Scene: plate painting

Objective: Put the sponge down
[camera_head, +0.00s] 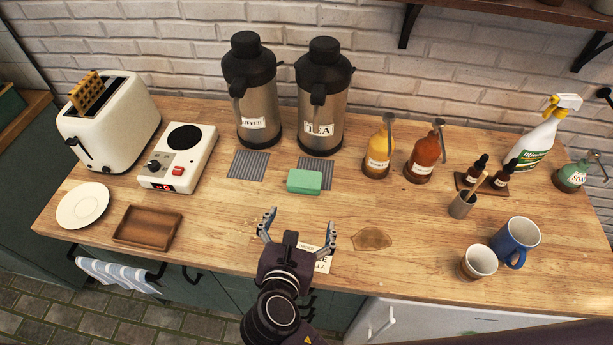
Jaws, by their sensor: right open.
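The green sponge (305,181) lies on the wooden counter (225,205), partly over the front of the right grey ribbed mat (316,164), in front of the tea dispenser. My right gripper (297,226) is open and empty, with its two fingers spread wide. It is nearer the counter's front edge than the sponge, and clear of it. My left gripper is not in view.
Coffee (250,95) and tea (322,98) dispensers stand behind the sponge. A white plate (83,204) and wooden tray (147,228) lie left. Pump bottles (379,152) and mugs (516,240) stand right.

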